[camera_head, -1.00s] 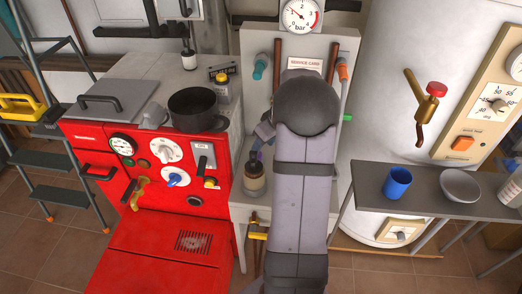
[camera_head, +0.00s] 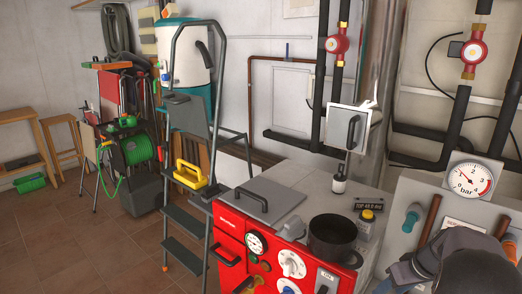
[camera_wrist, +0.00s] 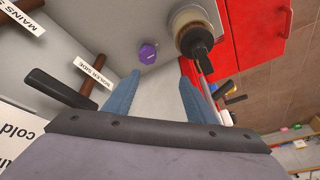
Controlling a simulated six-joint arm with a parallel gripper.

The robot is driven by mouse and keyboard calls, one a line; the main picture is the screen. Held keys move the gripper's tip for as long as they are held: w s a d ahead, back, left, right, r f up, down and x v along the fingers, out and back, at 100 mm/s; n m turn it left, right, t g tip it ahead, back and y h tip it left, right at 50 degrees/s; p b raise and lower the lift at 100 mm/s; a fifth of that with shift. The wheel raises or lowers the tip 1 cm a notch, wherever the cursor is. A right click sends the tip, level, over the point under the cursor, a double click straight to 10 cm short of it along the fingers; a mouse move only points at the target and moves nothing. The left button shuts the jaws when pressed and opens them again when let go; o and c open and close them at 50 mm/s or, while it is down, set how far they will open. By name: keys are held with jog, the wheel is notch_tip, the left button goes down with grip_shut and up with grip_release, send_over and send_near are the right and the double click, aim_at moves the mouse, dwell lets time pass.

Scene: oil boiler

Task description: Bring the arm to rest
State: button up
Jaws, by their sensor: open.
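My arm (camera_head: 465,268) shows at the lower right of the head view, in front of the grey panel. In the wrist view my gripper (camera_wrist: 160,86) is open, with its two blue fingers apart and nothing between them. A purple cap (camera_wrist: 147,52) lies beyond the fingertips.
The red boiler (camera_head: 232,240) carries a black pot (camera_head: 332,240). A stepladder (camera_head: 187,130) with a yellow toolbox (camera_head: 190,175) stands left of it. The grey panel (camera_head: 405,200) has a pressure gauge (camera_head: 469,180). In the wrist view, dark handles (camera_wrist: 60,88) lie left of my gripper. Floor at left is open.

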jog(key=s+a+r+g+p, duration=0.1)
jog(key=a+r+p, duration=0.2)
jog(key=a+r, duration=0.35)
jog(key=s+a+f+g+h+p, duration=0.1)
jog(key=s+a+f+g+p, duration=0.1)
jog(key=s+a, duration=1.6)
jog(key=shift+s+a+m+g+p, duration=0.4)
jog(key=shift+a+g+p, duration=0.1)
jog(key=shift+a+g, duration=0.1)
